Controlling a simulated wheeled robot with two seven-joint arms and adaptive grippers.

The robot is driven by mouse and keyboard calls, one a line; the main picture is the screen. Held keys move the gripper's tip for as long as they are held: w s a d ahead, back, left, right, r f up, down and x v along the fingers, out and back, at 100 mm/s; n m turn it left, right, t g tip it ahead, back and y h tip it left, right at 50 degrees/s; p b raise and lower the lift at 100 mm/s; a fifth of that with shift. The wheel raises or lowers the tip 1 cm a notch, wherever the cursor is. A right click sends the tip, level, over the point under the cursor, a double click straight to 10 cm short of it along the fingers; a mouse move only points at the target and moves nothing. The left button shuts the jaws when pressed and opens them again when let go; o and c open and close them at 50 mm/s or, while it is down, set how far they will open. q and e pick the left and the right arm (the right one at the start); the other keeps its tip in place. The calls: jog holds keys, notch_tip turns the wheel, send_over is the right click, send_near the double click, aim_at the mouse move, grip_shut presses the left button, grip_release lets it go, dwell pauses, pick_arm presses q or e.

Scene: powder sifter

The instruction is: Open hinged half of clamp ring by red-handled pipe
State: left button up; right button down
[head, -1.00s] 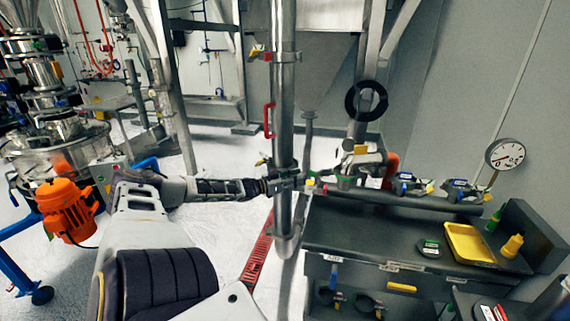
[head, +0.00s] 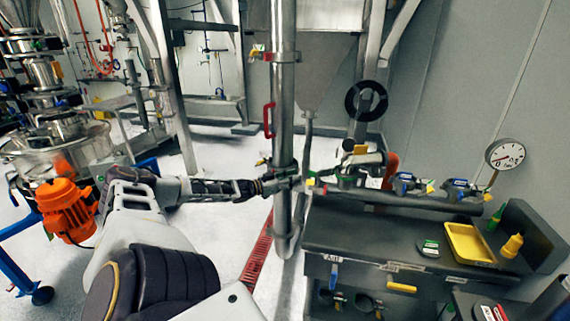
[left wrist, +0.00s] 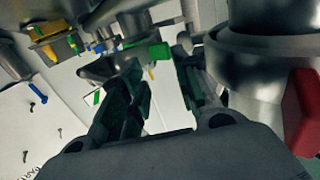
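The steel pipe (head: 284,95) with the red handle (head: 268,120) stands upright at the middle of the head view. A clamp ring (head: 287,172) sits around its lower part, partly hidden by my left gripper (head: 274,185), which is beside it at the pipe's left. In the left wrist view my left gripper's dark fingers (left wrist: 160,95) are apart, with a gap between them. A green-tabbed clamp part (left wrist: 148,52) lies beyond the fingers. The pipe (left wrist: 265,65) and red handle (left wrist: 303,112) are at the right. I cannot tell whether the hinged half is swung out. My right gripper is not in view.
Another clamp (head: 272,56) sits higher on the pipe. An orange motor (head: 66,208) stands at the left. The floor behind my arm is open.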

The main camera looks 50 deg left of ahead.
pick_arm(q)
jog(key=shift+s, duration=0.25)
jog(key=shift+v, duration=1.45)
